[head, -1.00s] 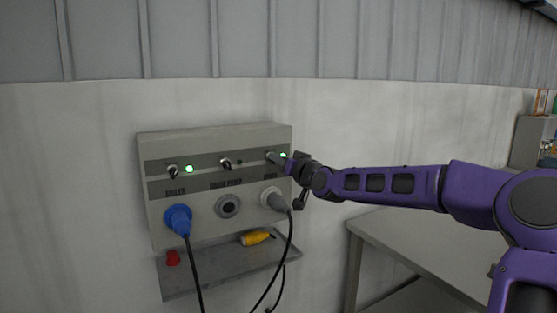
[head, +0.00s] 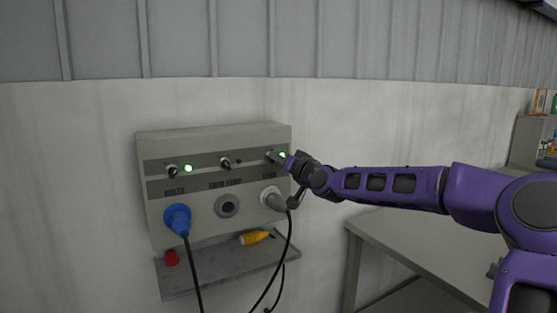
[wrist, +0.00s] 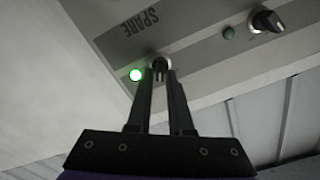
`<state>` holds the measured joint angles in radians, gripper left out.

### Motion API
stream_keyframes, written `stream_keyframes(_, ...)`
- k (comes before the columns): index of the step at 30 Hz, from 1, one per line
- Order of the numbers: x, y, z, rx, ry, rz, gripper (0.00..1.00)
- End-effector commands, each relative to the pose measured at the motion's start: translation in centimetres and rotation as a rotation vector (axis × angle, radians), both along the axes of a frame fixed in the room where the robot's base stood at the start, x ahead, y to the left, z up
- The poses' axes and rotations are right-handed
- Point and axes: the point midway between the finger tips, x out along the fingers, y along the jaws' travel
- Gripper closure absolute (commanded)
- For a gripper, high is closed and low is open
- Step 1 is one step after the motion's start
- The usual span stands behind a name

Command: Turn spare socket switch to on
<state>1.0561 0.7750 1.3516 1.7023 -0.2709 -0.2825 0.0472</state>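The spare socket switch (wrist: 161,64) is a small knob beside the SPARE label in the wrist view. The fingertips of my gripper (wrist: 161,76) lie close on both sides of it and appear to hold it. They hide most of its handle. The green lamp (wrist: 136,74) next to it is lit. In the head view the switch (head: 270,156) is the rightmost on the grey panel (head: 155,215), with my gripper (head: 280,159) reaching it from the right. Its lit lamp (head: 282,155) shows there.
A blue plug (head: 177,219) and a grey plug (head: 273,199) carry black cables. A shelf (head: 215,272) holds a yellow connector (head: 255,237). A table (head: 400,245) stands at right.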

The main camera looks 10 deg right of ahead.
Motion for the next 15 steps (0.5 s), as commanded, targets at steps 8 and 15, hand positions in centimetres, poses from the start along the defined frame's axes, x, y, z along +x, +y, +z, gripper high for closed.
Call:
stream_keyframes(8,0.00,0.01,-0.02,-0.002,0.000,0.001,0.57)
stream_keyframes(15,-0.47,-0.26,-0.08,-0.002,0.001,-0.001,0.57)
